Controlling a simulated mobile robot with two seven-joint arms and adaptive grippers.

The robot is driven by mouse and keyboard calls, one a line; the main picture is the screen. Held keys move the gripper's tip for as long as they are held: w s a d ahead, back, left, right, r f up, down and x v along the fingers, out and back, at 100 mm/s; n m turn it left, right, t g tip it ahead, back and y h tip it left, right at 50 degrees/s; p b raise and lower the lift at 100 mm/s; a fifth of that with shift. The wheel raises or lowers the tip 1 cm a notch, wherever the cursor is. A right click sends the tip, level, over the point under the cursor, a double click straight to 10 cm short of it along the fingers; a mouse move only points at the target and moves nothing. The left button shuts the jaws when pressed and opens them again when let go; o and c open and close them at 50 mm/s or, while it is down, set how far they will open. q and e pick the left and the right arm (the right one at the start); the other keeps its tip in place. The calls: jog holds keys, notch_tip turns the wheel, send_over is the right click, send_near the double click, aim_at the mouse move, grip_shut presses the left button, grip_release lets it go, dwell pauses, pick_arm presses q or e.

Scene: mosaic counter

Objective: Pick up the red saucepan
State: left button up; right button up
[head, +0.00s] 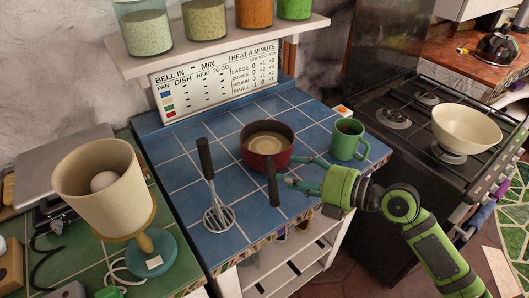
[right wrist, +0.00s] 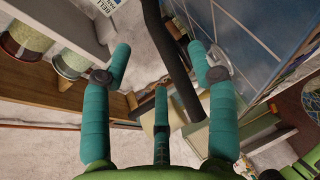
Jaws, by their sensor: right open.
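The red saucepan (head: 260,138) stands on the blue tiled counter (head: 187,185), with its black handle (head: 272,185) pointing toward the front edge. My right gripper (head: 294,170) is open just right of the handle, its fingers pointing left toward it. In the right wrist view, the gripper's teal fingers (right wrist: 158,52) are spread. The black handle (right wrist: 178,65) shows in the gap between the two outer fingers, nearer the right one; contact cannot be told. The pan's body is not clear in that view. My left gripper is not in view.
A shelf with jars (head: 205,20) hangs above the back. A lamp (head: 108,185) stands left; a cream bowl (head: 466,130) sits on the stove.

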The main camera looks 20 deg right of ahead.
aim_at(272, 169)
jog(key=p+x, duration=0.3)
jog(key=x, duration=0.2)
jog(key=shift+w+a+p, duration=0.15)
jog(key=shift+a+p, duration=0.2)
jog(key=shift+a, duration=0.1)
jog(key=shift+w+a+f, duration=0.1)
grip_shut()
